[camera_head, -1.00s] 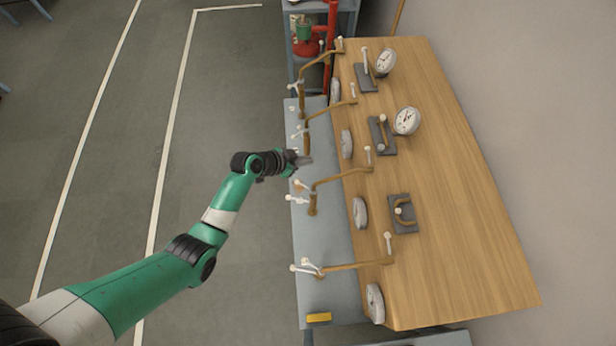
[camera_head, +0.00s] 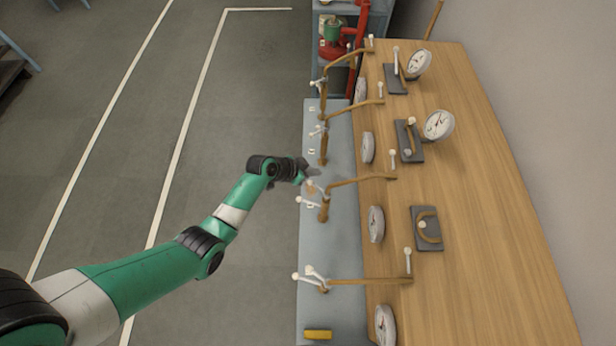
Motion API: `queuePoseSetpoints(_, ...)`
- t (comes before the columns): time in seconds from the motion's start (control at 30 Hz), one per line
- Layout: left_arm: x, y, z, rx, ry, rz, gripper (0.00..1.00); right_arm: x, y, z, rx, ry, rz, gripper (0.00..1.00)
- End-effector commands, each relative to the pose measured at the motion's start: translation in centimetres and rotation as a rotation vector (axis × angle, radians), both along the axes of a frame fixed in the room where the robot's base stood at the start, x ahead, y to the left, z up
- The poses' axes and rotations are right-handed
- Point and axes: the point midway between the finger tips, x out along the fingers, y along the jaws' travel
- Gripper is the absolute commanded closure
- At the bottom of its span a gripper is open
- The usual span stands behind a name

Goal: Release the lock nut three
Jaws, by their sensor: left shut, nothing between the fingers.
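A row of brown breathing-set stands with white-tipped levers runs along the grey bench edge. The third stand from the far end (camera_head: 325,209) has pale levers (camera_head: 306,201) at its bent pipe; I take these as the lock nut three area, but no number is readable. My left gripper (camera_head: 314,174) is shut and empty, just beyond and above those levers, very close to them in the picture. Whether it touches them cannot be told. The gripper partly covers the upper lever. My right gripper is out of view.
The wooden tabletop (camera_head: 490,230) carries round gauges (camera_head: 438,125) and dark bracket plates (camera_head: 427,243). Other stands, such as the nearest one (camera_head: 322,278), flank the third. A yellow block (camera_head: 318,335) lies at the near end. Open floor (camera_head: 240,110) is on the left.

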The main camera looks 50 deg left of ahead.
Motion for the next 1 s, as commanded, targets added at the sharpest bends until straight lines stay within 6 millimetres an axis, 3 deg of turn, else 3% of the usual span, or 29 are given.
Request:
queuePoseSetpoints(0.03, 0.8, -0.2, -1.9, 0.001, -0.001, -0.003, 1.0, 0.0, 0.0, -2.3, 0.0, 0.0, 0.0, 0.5)
queuePoseSetpoints(0.1, 1.7, -0.4, -2.9, -0.001, -0.001, -0.002, 1.0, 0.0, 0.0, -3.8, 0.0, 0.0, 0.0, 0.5)
queuePoseSetpoints(0.23, 3.4, -0.8, -4.3, -0.001, 0.001, -0.001, 1.0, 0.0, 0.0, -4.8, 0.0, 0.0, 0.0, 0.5)
queuePoseSetpoints(0.3, 2.0, -0.4, -3.6, -0.001, 0.004, 0.002, 1.0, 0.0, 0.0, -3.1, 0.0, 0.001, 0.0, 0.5)
queuePoseSetpoints(0.5, -0.2, 0.0, -4.2, 0.0, 0.001, 0.001, 1.0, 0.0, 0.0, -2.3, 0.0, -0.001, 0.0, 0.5)
queuePoseSetpoints(1.0, -0.6, 0.2, -4.4, -0.001, 0.0, 0.011, 1.0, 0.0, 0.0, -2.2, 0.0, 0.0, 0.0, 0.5)
